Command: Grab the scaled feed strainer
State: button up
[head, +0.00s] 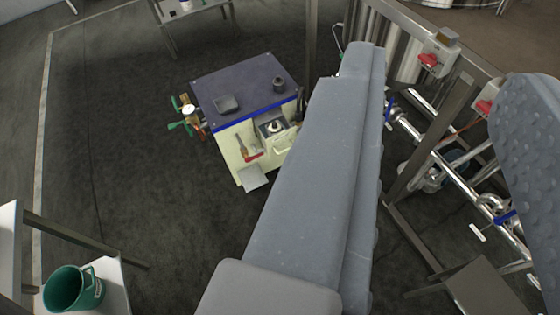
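My gripper (450,65) reaches forward from the bottom of the head view. Its long grey left finger fills the middle and its studded right finger is at the right edge. The fingers are wide apart, with nothing held between them. I cannot pick out the scaled feed strainer with certainty. Shiny metal pipework (405,128) with fittings runs low beyond the gap between the fingers. A cream cabinet (233,150) with a dark top stands left of the left finger, which hides part of its right side.
Red-handled switch boxes (436,57) sit on a metal frame (432,140) around the pipework. A green jug (62,290) stands on a white surface at lower left. A table (190,12) is at the back. The dark floor (130,170) left of the cabinet is clear.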

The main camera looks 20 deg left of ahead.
aim_at(274, 127)
jog(key=u, duration=0.45)
jog(key=i, duration=1)
jog(key=u, duration=1.5)
jog(key=k, duration=1.25)
jog(key=z, duration=0.95)
